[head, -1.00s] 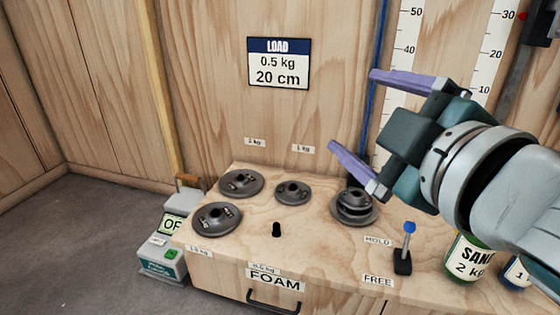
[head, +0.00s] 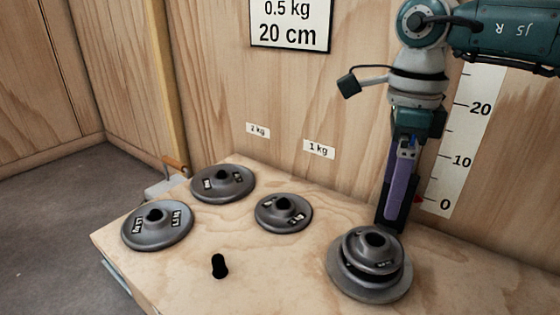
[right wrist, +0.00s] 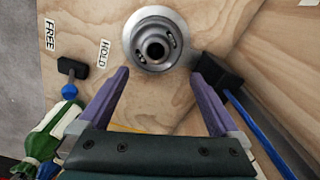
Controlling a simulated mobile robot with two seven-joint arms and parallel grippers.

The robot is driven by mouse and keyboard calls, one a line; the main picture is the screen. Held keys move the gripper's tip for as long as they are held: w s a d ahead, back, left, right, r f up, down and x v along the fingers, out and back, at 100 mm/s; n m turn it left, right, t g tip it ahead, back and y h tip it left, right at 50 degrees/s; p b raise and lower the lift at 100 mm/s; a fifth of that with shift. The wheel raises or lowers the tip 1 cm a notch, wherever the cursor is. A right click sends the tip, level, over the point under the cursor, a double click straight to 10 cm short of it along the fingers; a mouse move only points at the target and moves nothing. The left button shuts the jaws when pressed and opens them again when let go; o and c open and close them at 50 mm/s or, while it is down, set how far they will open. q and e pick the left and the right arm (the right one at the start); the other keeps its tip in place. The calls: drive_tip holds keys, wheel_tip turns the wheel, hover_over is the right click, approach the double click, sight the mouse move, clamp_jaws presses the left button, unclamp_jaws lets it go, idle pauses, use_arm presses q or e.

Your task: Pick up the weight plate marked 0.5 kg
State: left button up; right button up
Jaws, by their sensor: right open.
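A small dark grey plate (head: 373,247) lies on top of a larger plate (head: 345,286) at the right of the wooden bench top. Their markings are too small to read, so I cannot tell which is 0.5 kg. The stack also shows at the top of the right wrist view (right wrist: 155,40). My right gripper (head: 392,218) points down behind the stack, near the back wall. In the right wrist view its purple fingers (right wrist: 162,75) are wide apart and empty, with the stack beyond the tips. My left gripper is not in view.
Three other plates lie on the bench: one left (head: 158,226), one behind it (head: 223,182), one in the middle (head: 284,213). A black peg (head: 220,266) stands in front. A black block with a blue cord (right wrist: 218,72) is beside the right finger; a lever (right wrist: 72,68) is left.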

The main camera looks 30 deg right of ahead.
drive_tip(key=b, duration=0.3)
hover_over(379, 239)
drive_tip(key=f, duration=0.5)
drive_tip(key=shift+w+a, duration=0.15)
drive_tip(key=shift+a, duration=0.1)
drive_tip(key=f+b, duration=0.4)
drive_tip(key=shift+d+f, duration=0.2)
drive_tip(key=shift+f, duration=0.2)
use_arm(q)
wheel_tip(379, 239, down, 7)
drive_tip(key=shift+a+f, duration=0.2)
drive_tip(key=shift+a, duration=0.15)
use_arm(e)
drive_tip(key=shift+s+r, duration=0.15)
drive_tip(key=shift+s, duration=0.05)
drive_tip(key=shift+c, duration=1.2)
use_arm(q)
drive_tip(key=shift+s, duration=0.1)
use_arm(e)
clamp_jaws()
